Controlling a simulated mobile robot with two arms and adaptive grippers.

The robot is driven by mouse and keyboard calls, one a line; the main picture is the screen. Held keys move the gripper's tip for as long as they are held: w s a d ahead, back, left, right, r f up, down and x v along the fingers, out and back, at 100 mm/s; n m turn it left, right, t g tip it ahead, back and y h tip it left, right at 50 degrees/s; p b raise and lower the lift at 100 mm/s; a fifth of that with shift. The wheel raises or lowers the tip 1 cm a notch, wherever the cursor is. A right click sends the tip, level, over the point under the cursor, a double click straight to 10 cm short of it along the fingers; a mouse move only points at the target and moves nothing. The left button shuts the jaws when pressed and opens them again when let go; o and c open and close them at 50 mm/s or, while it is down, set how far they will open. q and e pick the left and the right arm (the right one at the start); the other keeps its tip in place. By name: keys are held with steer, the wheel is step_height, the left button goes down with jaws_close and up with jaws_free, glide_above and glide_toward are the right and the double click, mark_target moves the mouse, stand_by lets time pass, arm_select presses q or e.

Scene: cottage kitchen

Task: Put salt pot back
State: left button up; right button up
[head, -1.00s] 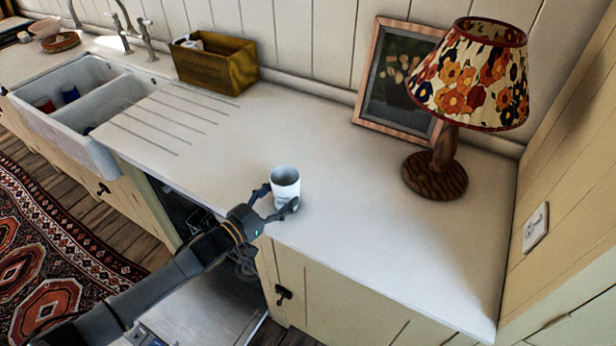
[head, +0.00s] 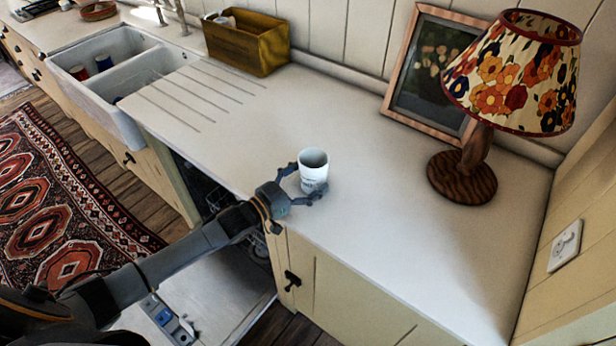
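The salt pot, a small white cylindrical pot (head: 313,178) with faint dark lettering and an open-looking top, is upright at the worktop's front edge. My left gripper (head: 308,183) comes in from the lower left. Its fingers are on either side of the pot, one at its left and one low at its front right. I cannot tell whether they press on it or stand slightly apart. Whether the pot's base touches the worktop is also unclear, since a finger covers part of it. My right gripper is not in view.
A lamp with a floral shade (head: 515,75) and a framed picture (head: 432,75) stand at the back right. A wooden box (head: 245,45) and white double sink (head: 110,80) are at the left. An open dishwasher door (head: 225,290) lies below. The worktop's right part (head: 440,250) is clear.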

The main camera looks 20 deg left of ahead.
arm_select(q)
steer(key=shift+s+a+r, duration=0.1)
steer(key=shift+s, duration=0.05)
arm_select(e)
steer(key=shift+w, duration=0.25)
arm_select(q)
steer(key=shift+r, duration=0.3)
steer(key=b+v, duration=0.1)
steer(key=v, duration=1)
steer(key=shift+f+b, duration=0.2)
steer(key=shift+b, duration=0.1)
steer(key=shift+s+a+r, duration=0.1)
steer(key=shift+s+a, duration=0.1)
steer(key=shift+s, duration=0.25)
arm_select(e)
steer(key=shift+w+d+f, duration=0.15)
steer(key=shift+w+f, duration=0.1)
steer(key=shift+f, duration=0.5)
